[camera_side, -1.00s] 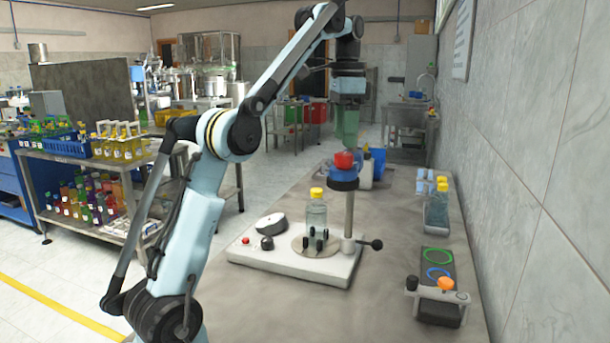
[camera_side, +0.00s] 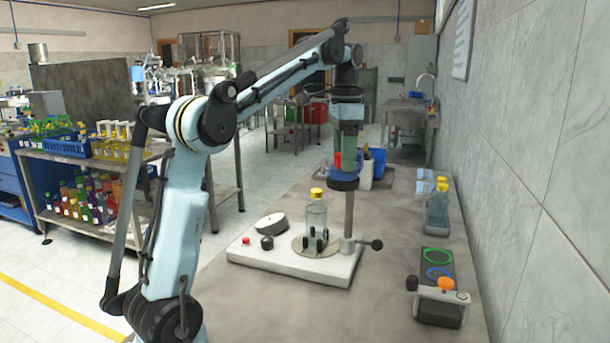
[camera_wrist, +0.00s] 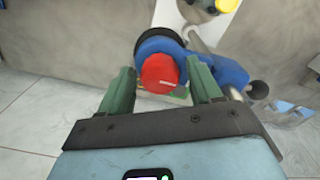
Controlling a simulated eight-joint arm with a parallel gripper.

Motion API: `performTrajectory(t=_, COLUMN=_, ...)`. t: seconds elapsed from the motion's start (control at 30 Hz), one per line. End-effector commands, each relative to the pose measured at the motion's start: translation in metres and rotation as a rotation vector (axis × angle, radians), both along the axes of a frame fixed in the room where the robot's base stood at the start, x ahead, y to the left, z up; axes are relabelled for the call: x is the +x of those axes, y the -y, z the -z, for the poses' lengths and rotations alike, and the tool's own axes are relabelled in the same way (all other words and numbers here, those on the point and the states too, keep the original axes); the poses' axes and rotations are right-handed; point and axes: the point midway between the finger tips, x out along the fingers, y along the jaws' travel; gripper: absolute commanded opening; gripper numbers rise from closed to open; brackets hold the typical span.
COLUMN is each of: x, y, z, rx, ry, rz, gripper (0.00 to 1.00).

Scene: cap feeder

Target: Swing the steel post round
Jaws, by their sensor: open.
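The steel post (camera_side: 348,215) stands upright on the white base plate (camera_side: 290,262), with a blue head (camera_side: 343,182) at its top. My gripper (camera_side: 346,166) points down right over the head. In the wrist view its green fingers (camera_wrist: 164,87) are open, one on each side of the red knob. Whether they touch the knob I cannot tell. A bottle with a yellow cap (camera_side: 316,210) stands upright on a round disc between black pegs, left of the post.
A black handle (camera_side: 376,245) sticks out right of the post. A dark tray with green and blue rings (camera_side: 437,258) lies to the right. Bare table lies in front of the base.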

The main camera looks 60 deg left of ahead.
Motion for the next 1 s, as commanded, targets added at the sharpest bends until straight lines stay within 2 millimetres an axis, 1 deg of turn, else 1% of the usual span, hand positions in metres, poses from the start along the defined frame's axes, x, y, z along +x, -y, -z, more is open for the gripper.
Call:
performTrajectory(t=0.07, x=0.0, y=0.0, z=0.0, rx=0.0, ry=0.0, rz=0.0, gripper=0.62)
performTrajectory(t=0.3, x=0.0, y=0.0, z=0.0, rx=0.0, ry=0.0, rz=0.0, gripper=0.26)
performTrajectory(t=0.37, x=0.0, y=0.0, z=0.0, rx=0.0, ry=0.0, rz=0.0, gripper=0.18)
performTrajectory(t=0.53, x=-0.002, y=-0.003, z=0.0, rx=0.0, ry=0.0, rz=0.032, gripper=0.17)
performTrajectory(t=0.83, x=-0.011, y=-0.016, z=0.0, rx=0.002, ry=0.001, rz=0.211, gripper=0.17)
performTrajectory(t=1.0, x=-0.014, y=-0.02, z=0.0, rx=0.003, ry=0.002, rz=0.266, gripper=0.17)
